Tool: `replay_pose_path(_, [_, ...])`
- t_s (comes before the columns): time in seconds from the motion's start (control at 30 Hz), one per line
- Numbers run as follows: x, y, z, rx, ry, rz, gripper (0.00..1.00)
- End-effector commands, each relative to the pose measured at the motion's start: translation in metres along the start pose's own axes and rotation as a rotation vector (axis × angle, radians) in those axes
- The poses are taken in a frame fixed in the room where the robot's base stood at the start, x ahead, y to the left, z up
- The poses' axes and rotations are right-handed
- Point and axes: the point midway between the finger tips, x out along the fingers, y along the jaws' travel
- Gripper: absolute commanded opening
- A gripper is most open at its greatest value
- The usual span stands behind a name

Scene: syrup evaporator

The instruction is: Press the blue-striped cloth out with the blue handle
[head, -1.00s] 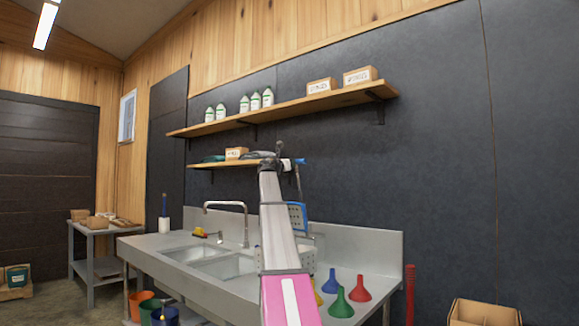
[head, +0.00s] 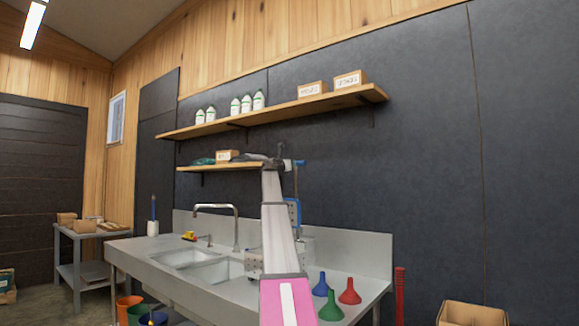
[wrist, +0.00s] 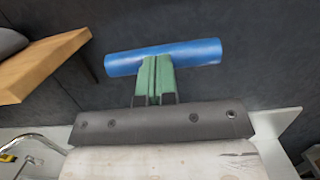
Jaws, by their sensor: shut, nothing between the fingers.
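The blue handle (wrist: 205,52) is a thick blue cylinder lying crosswise just beyond my gripper in the wrist view. My gripper (wrist: 155,66) has its green fingers together, with nothing between them. The fingertips overlap the handle's lower edge in that view; I cannot tell whether they touch it. In the head view, a small part of the blue handle (head: 299,162) shows right of my arm's end. Below it a blue part of the press (head: 294,212) stands at the sink counter, mostly hidden behind my arm. I cannot make out the blue-striped cloth.
The steel sink counter (head: 350,265) carries a faucet (head: 236,225) and several coloured funnels, including a red one (head: 349,291). The lower wooden shelf (head: 196,167) is close to the handle, on the left in the wrist view. A cardboard box (head: 470,313) stands lower right.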

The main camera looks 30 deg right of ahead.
Motion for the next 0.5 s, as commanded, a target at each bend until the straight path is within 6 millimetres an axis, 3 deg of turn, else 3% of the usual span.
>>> replay_pose_path(0.23, [0.007, 0.000, -0.001, 0.000, 0.000, -0.001, 0.00])
replay_pose_path(0.5, [0.042, 0.001, -0.007, 0.000, 0.000, -0.002, 0.00])
